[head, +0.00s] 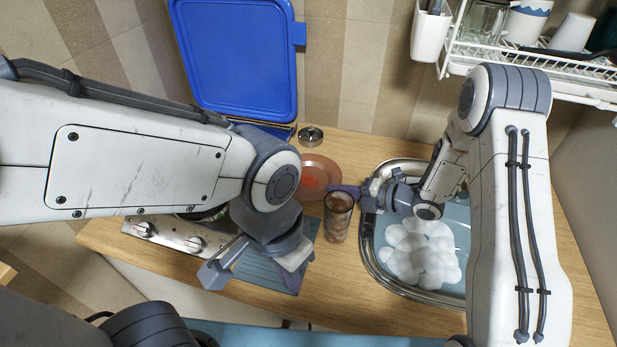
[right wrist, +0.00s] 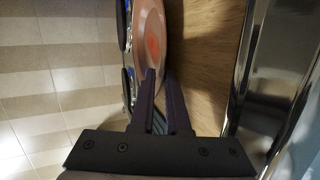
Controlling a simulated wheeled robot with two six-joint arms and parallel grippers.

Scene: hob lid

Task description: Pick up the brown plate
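The brown plate (head: 316,170) lies on the wooden counter between the hob and the sink, with an orange-red patch in its middle. In the right wrist view the plate (right wrist: 150,25) is just ahead of the fingers. My right gripper (head: 333,189) reaches in from the right over the sink's edge, its fingertips by the plate's near right side. Its fingers (right wrist: 160,73) stand slightly apart, close to the rim; I cannot tell whether they touch it. My left gripper (head: 248,277) is open and empty over the ribbed blue-grey mat, left of the plate.
A tall glass (head: 338,218) with brownish contents stands just in front of the right gripper. The sink (head: 373,262) holds white foam. The hob (head: 150,232), its raised blue lid (head: 240,60) and a small metal dish (head: 311,136) lie left and behind. A dish rack (head: 500,66) hangs at the upper right.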

